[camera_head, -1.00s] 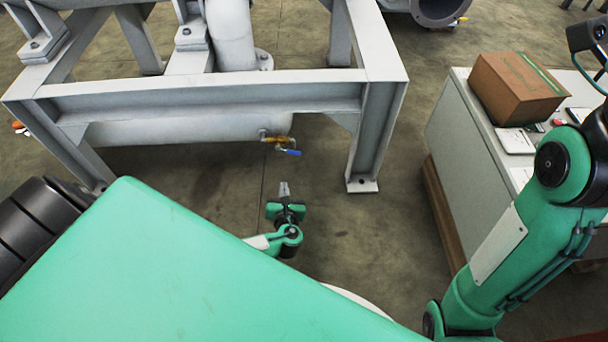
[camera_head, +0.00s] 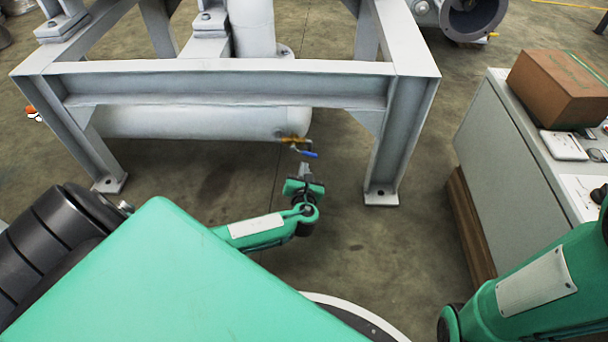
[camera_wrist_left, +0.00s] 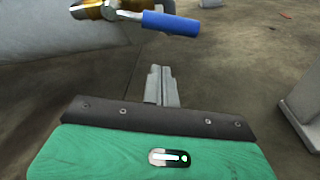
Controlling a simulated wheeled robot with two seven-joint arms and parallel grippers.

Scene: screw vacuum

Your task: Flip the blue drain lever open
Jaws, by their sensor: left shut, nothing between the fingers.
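The blue drain lever (camera_head: 308,154) sits on a brass valve (camera_head: 292,140) at the right end of the grey horizontal pipe (camera_head: 200,122). In the left wrist view the blue lever handle (camera_wrist_left: 171,23) lies across the top, joined by a metal stem to the brass valve (camera_wrist_left: 95,8). My left gripper (camera_head: 304,168) is shut and empty, just below and in front of the lever in the head view. In the left wrist view its closed fingertips (camera_wrist_left: 160,75) point up toward the lever, with a visible gap between. My right gripper is out of view; only part of my right arm shows.
A grey steel frame (camera_head: 220,86) stands around the pipe; its right leg (camera_head: 395,140) is right of the lever. A grey cabinet (camera_head: 510,150) with a cardboard box (camera_head: 558,85) is at the right. The floor around my left gripper is clear.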

